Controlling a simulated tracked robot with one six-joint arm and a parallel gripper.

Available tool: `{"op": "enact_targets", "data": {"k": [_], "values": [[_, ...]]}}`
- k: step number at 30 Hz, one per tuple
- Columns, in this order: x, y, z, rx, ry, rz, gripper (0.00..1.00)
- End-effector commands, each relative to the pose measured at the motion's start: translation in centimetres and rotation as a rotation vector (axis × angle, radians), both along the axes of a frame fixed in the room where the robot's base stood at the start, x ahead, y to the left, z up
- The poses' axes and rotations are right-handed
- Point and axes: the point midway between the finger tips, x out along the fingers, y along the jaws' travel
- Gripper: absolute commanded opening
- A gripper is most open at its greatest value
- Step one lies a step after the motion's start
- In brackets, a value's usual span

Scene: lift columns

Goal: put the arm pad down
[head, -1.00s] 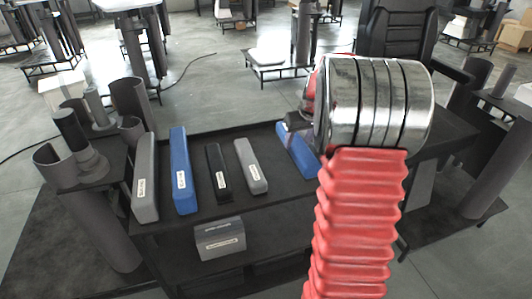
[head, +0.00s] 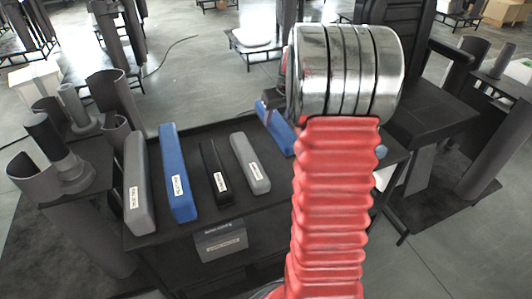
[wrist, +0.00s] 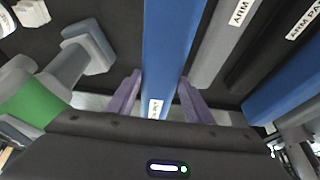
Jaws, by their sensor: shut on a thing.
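A blue arm pad (wrist: 168,45) runs between the two purple fingers of my gripper (wrist: 160,88) in the wrist view, with a white label near its close end. My gripper is shut on it. In the head view the held blue pad (head: 275,125) is partly hidden behind my arm's wrist, at the right end of the row of pads. It lies over the dark table (head: 225,215); I cannot tell whether it touches the top. To its left are a grey pad (head: 250,163), a black pad (head: 214,173), another blue pad (head: 177,173) and another grey pad (head: 139,185).
A small grey labelled box (head: 220,241) sits below the pads, at the table's front. Dark tubes (head: 110,95) stand at the left. In the wrist view, grey and green parts (wrist: 40,95) lie left of the held pad.

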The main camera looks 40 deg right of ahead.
Motion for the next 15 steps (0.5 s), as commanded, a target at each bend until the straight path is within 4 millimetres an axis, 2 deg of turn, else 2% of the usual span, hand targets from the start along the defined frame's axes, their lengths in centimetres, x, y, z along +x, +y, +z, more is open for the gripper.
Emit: {"op": "enact_targets", "data": {"k": [4, 7, 15], "values": [[-0.2, -0.3, -0.1, 0.0, -0.001, -0.005, 0.2], [-0.2, -0.3, -1.0, 0.001, 0.0, -0.007, 0.2], [-0.3, -0.3, -5.2, 0.001, 0.002, -0.007, 0.2]]}}
